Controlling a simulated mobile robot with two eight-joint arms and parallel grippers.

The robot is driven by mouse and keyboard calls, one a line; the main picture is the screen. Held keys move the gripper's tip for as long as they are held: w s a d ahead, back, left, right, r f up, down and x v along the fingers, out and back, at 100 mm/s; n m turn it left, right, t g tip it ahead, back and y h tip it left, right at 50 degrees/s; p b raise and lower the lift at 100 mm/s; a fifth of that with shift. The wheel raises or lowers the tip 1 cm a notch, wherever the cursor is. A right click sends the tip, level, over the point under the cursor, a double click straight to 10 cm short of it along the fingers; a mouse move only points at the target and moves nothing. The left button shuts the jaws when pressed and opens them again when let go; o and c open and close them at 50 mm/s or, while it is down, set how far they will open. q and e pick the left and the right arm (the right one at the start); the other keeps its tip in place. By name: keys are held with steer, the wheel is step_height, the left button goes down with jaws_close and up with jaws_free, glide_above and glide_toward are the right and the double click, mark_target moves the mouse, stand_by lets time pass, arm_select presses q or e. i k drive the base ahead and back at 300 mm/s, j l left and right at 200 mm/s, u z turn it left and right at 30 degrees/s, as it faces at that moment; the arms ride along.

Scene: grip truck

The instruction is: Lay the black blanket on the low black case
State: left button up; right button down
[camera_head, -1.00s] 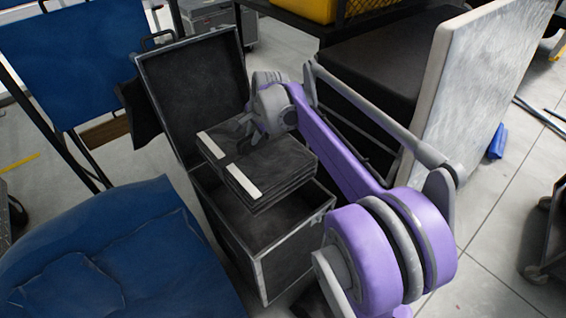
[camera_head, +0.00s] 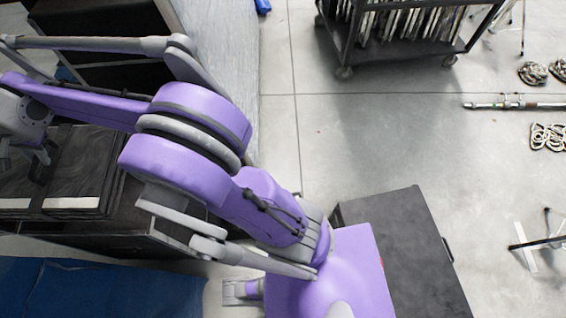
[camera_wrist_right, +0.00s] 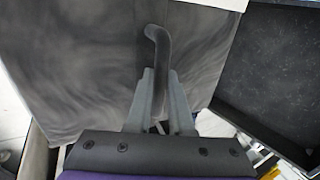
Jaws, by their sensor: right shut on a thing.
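The black blanket (camera_head: 88,165), a folded stack with pale strips on its edge, is at the left of the head view. My right gripper (camera_head: 38,155) is shut on it from above; the fingertips are partly hidden there. In the right wrist view, the fingers (camera_wrist_right: 160,92) close on a dark strap, and the blanket (camera_wrist_right: 85,65) spreads flat behind them. A low black case (camera_head: 410,245) lies on the floor at the lower right of the head view, its top bare where seen. My own body hides its left part. My left gripper is out of view.
The open tall case (camera_head: 145,222) is under and beside the blanket. A pale upright panel (camera_head: 220,50) stands behind my arm. A black cart (camera_head: 400,50) stands at the back.

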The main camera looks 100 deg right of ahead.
mark_target(405, 263)
steer(key=k+j, duration=0.1)
steer(key=j, duration=0.35)
steer(key=k+j, duration=0.1)
steer(key=j, duration=0.35)
steer(key=k+j, duration=0.1)
steer(key=j, duration=0.55)
steer(key=k+j+z, duration=0.15)
steer(key=j, duration=0.15)
steer(key=z, duration=3.2)
